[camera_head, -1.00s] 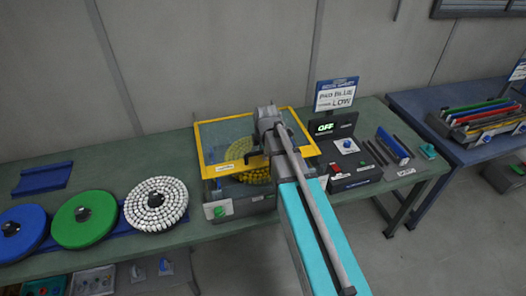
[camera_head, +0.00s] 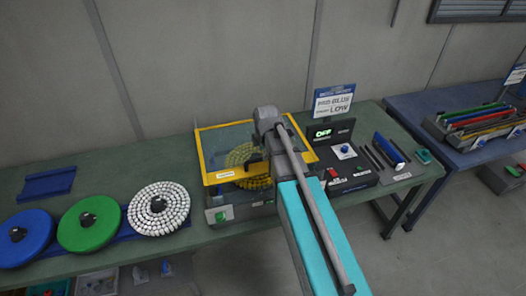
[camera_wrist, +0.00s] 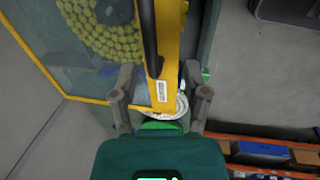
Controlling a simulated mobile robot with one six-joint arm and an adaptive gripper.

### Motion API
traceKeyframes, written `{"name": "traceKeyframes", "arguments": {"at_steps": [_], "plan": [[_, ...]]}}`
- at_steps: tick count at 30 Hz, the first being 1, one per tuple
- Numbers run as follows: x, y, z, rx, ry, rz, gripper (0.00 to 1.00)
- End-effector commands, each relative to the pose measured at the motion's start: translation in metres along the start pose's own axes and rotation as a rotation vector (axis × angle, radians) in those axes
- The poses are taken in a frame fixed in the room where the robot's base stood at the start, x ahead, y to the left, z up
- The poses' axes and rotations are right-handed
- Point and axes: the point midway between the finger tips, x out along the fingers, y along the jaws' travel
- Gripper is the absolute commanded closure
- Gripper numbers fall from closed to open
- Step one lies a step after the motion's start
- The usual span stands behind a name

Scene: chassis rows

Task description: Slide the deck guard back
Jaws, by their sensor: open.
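The deck guard, a clear panel in a yellow frame (camera_head: 212,178), lies over the deck machine on the bench, with yellow pieces showing below it. In the wrist view its yellow front bar (camera_wrist: 168,45) runs between the fingers, with a black handle (camera_wrist: 150,40) on it and a small white label. My gripper (camera_wrist: 158,84) is open, one finger on each side of the bar; whether either finger touches it I cannot tell. In the head view my arm hides the fingers and part of the guard.
A green button (camera_head: 220,216) is on the machine front. Blue (camera_head: 25,250), green (camera_head: 75,240) and white (camera_head: 150,225) discs stand to the left. A display reading OFF (camera_head: 323,134), a control box (camera_head: 350,185) and a sign (camera_head: 333,102) are to the right.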

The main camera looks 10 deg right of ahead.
Motion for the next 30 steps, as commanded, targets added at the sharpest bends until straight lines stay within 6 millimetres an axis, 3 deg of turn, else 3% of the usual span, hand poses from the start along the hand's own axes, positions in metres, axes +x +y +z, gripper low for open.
{"name": "traceKeyframes", "arguments": {"at_steps": [30], "plan": [[-0.053,0.0,0.0,0.0,0.0,0.0,0.4]]}}
